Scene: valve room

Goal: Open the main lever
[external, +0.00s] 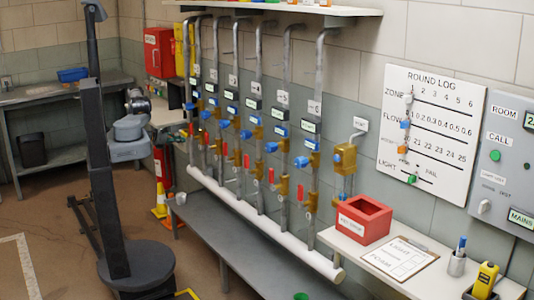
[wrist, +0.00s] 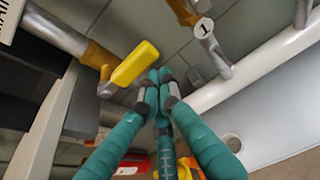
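A yellow lever handle (wrist: 136,63) on a brass-coloured valve body (wrist: 100,57) shows in the wrist view, on a grey pipe (wrist: 55,32). A partly cut-off sign (wrist: 10,17) ending in "AIN" is beside it. My gripper (wrist: 159,76) has teal fingers with dark grey pads, and their tips are drawn together. The tips are just right of the yellow handle in the picture, with nothing visible between them. I cannot tell whether they touch the handle. In the external view my arm is at the left; my gripper cannot be made out there.
A pipe with a round "1" tag (wrist: 203,28) and a long white pipe (wrist: 255,65) lie close right of my gripper. In the external view, several pipes with blue and red handles line the wall above a grey bench (external: 235,245). A red box (external: 364,222) stands right.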

